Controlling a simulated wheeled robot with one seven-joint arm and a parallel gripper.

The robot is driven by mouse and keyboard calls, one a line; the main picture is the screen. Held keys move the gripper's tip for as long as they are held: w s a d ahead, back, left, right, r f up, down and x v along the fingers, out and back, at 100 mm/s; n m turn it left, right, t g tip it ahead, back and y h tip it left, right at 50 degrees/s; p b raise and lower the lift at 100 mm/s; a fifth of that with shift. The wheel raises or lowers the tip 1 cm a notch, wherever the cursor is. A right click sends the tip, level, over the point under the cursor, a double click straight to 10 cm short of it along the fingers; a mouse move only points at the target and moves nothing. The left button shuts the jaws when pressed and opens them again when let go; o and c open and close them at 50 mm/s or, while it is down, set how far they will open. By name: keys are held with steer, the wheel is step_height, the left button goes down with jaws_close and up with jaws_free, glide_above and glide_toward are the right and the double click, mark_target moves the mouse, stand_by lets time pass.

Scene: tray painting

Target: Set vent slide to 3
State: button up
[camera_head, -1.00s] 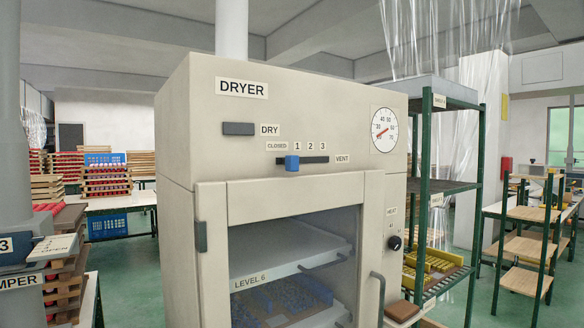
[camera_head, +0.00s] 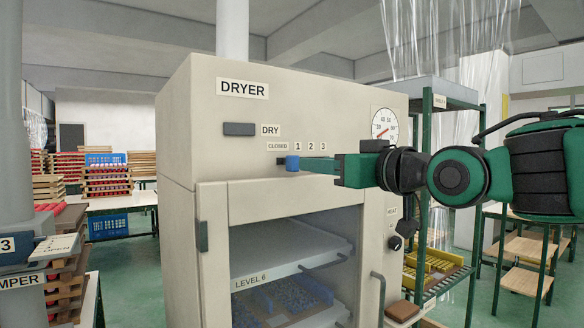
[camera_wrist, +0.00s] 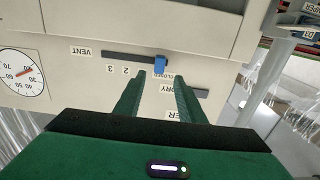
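The vent slide's blue knob (camera_head: 292,163) sits in a dark horizontal slot on the dryer front, below the labels CLOSED, 1, 2 and 3. It is at the CLOSED end of the slot. In the wrist view the picture is upside down, and the knob (camera_wrist: 160,65) shows beside the CLOSED label, away from the 3. My gripper (camera_head: 306,165) reaches in from the right, with its green fingertips close to the knob. In the wrist view my gripper (camera_wrist: 159,79) is open, one finger to each side of the knob. I cannot tell whether a finger touches it. My fingers hide part of the slot in the head view.
The dry switch (camera_head: 239,129) is above left of the slot. The round dial (camera_head: 383,122) is partly behind my arm. The heat knob (camera_head: 394,242) and door handle (camera_head: 378,292) are lower right. A green shelf rack (camera_head: 470,190) stands right of the dryer.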

mark_target(296, 163)
steer(key=x, duration=1)
steer(key=shift+w+a, duration=0.1)
steer(key=shift+w, duration=0.05)
steer(key=shift+f, duration=0.1)
jaws_close()
